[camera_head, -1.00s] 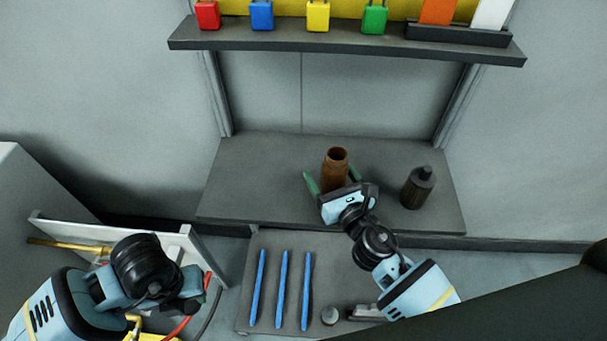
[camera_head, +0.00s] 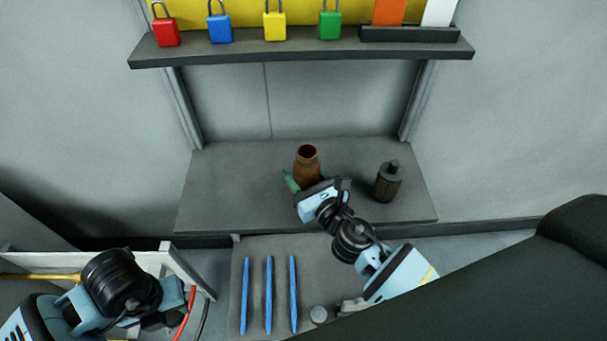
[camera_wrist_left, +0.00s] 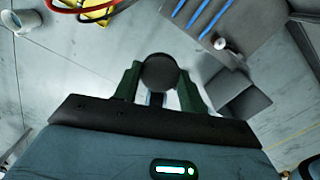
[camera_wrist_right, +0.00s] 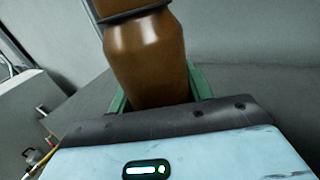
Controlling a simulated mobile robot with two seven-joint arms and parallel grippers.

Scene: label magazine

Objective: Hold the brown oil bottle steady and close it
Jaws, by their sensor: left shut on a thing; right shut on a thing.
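The brown oil bottle (camera_head: 307,165) stands upright on the grey shelf, its open mouth facing up in the head view. My right gripper (camera_wrist_right: 155,90) is shut around the bottle's lower body, with a green finger on each side; the bottle (camera_wrist_right: 150,55) fills the middle of the right wrist view. My left gripper (camera_wrist_left: 158,85) is shut on a dark round cap (camera_wrist_left: 158,70), held between its green fingertips. In the head view my left gripper (camera_head: 165,318) is low at the left, well away from the bottle, and its fingers are mostly hidden there.
A dark bottle (camera_head: 387,183) stands right of the brown one. Several blue sticks (camera_head: 268,295) and a small grey cylinder (camera_head: 319,315) lie on the lower grey tray (camera_head: 250,245). Coloured padlocks (camera_head: 274,27) line an upper shelf (camera_head: 300,50). A white-walled bin (camera_head: 185,270) is at the left.

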